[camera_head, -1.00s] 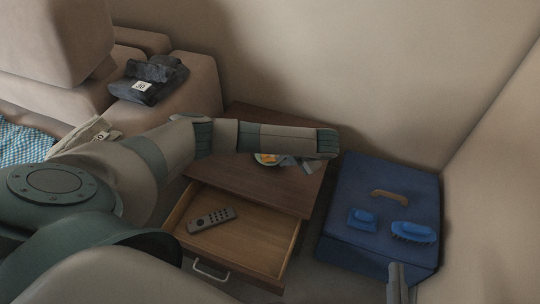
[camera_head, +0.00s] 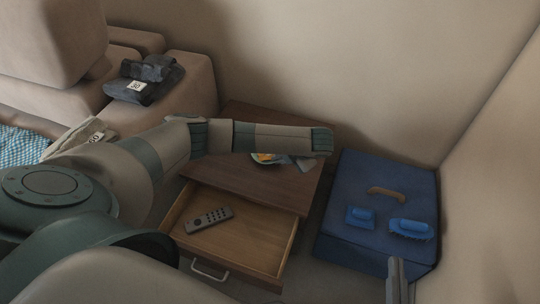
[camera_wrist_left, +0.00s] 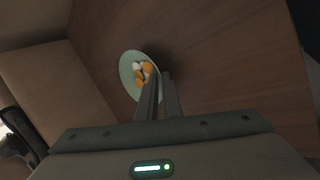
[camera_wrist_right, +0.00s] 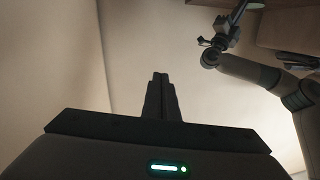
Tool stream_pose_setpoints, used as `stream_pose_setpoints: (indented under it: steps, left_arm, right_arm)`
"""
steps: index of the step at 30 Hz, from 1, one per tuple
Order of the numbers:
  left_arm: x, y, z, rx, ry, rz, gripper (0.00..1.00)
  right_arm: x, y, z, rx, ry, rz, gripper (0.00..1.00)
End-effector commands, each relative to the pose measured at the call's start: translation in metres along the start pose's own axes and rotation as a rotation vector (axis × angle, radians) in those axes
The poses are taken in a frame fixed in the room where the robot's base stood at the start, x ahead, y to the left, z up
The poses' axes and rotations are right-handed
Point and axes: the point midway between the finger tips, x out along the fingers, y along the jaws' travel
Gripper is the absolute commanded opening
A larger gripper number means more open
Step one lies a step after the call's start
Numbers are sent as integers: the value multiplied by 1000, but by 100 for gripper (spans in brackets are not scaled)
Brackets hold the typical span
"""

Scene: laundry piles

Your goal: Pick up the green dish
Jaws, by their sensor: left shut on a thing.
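The green dish (camera_wrist_left: 128,72), pale green and round with orange and white pieces in it, is over the brown wooden top of the drawer unit. In the head view the dish (camera_head: 257,160) is mostly hidden behind my left arm. My left gripper (camera_wrist_left: 161,84) is shut on the dish's near rim. In the head view its fingers (camera_head: 290,160) show just right of the dish. I cannot tell whether the dish is clear of the top. My right gripper (camera_wrist_right: 160,80) is shut and empty; it also shows at the lower right of the head view (camera_head: 394,262).
The drawer (camera_head: 245,241) below is open, with a remote (camera_head: 209,220) inside. A beige sofa (camera_head: 190,100) with folded dark clothes (camera_head: 145,80) is at the left. Walls close in behind.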

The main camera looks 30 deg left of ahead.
Motion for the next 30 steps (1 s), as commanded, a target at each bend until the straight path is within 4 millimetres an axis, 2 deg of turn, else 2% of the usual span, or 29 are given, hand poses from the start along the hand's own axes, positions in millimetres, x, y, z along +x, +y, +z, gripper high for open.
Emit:
stream_pose_setpoints:
  steps: [9,19,30]
  left_arm:
    - [-6,5,0,-1,0,0,0]
    - [-35,26,1,-2,-1,1,0]
    - [-119,-11,12,2,-4,-3,0]
  right_arm:
    - [0,1,4,4,-32,1,0]
    - [-8,13,42,18,-250,24,0]
    - [-38,27,91,54,-568,54,0]
